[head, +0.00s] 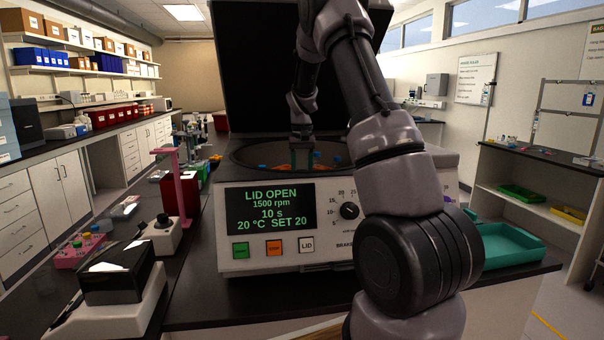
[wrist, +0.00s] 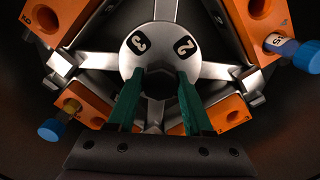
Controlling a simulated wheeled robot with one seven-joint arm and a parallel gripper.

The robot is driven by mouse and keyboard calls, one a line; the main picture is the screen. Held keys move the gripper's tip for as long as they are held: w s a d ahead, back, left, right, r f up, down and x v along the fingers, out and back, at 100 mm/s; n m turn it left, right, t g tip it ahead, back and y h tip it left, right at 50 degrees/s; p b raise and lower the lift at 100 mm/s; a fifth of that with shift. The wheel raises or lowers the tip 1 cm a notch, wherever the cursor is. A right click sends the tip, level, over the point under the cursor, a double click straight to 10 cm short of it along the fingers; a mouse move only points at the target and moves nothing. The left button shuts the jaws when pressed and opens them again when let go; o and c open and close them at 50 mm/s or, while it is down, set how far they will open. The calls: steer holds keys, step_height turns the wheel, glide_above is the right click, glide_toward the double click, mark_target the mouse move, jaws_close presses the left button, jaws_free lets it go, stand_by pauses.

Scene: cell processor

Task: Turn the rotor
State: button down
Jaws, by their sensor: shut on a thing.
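The rotor (wrist: 205,70) lies inside the open centrifuge (head: 228,200). It has a round silver hub (wrist: 150,42) marked 3 and 2, silver arms and orange buckets (wrist: 258,25). Parts of the orange buckets (head: 275,167) also show in the head view. My gripper (wrist: 160,76) has green fingers reaching down at the hub and is shut on its middle part; the fingertips stand apart with the hub between them. In the head view my gripper (head: 302,158) is inside the bowl. Exact finger contact is partly hidden.
Blue-capped tubes (wrist: 50,130) sit in some buckets. The raised dark lid (head: 260,60) stands behind the bowl. The display (head: 267,208) reads LID OPEN, 1500 rpm, 10 s. A pink stand (head: 170,180) is at left and a teal tray (head: 505,245) at right.

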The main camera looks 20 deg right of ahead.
mark_target(302, 170)
steer(key=n, duration=0.5)
steer(key=shift+n, duration=0.3)
steer(key=n, duration=0.4)
steer(key=shift+n, duration=0.7)
steer(key=shift+c, duration=1.5)
jaws_free()
step_height(302, 170, up, 7)
steer(key=shift+f, duration=0.1)
steer(key=shift+r, duration=0.4)
